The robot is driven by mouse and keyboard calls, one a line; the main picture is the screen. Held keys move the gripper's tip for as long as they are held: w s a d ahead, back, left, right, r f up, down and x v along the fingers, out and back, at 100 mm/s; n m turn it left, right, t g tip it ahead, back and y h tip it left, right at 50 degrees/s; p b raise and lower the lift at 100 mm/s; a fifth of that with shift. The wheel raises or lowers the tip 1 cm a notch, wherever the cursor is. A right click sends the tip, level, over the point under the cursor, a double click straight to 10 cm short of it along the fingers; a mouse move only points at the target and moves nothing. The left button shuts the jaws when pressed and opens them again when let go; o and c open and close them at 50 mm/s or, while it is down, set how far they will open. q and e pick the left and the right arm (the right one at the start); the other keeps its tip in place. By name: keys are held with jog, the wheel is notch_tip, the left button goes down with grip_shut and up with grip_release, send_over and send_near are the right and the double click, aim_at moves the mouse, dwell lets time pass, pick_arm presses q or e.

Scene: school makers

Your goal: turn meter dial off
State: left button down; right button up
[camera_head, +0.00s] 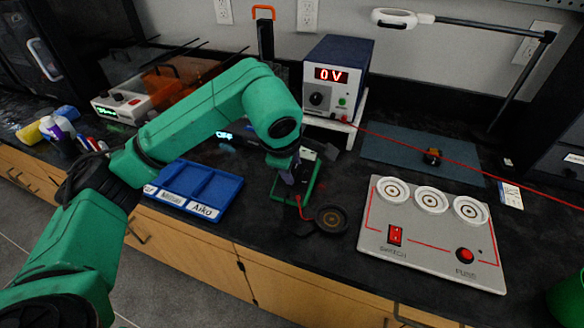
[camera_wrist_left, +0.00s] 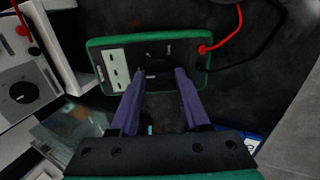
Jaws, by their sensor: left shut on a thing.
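The meter (camera_head: 311,185), a dark device with a green rim, lies on the black bench in the head view, partly hidden by my left arm. In the left wrist view the meter (camera_wrist_left: 190,45) shows a pale panel and a red and a black lead at one end. Its dark dial (camera_wrist_left: 158,68) sits between my fingertips, mostly hidden. My left gripper (camera_wrist_left: 158,82) has its two purple fingers at the meter's face, shut on the dial. It also shows in the head view (camera_head: 293,182) over the meter. The dial's setting cannot be read. My right gripper is not in view.
A blue tray (camera_head: 212,206) lies left of the meter. A black round pad (camera_head: 331,219) lies close to its right, and a grey switch board (camera_head: 440,264) is farther right. A power supply (camera_head: 322,88) reading 0 V stands behind. A red wire (camera_head: 440,148) crosses the bench.

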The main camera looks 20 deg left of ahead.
pick_arm(q)
jog(key=shift+c, duration=2)
grip_release()
jog(key=p+v, duration=0.1)
jog(key=v, duration=1.3)
jog(key=shift+s+r, duration=0.15)
jog(key=shift+r, duration=0.15)
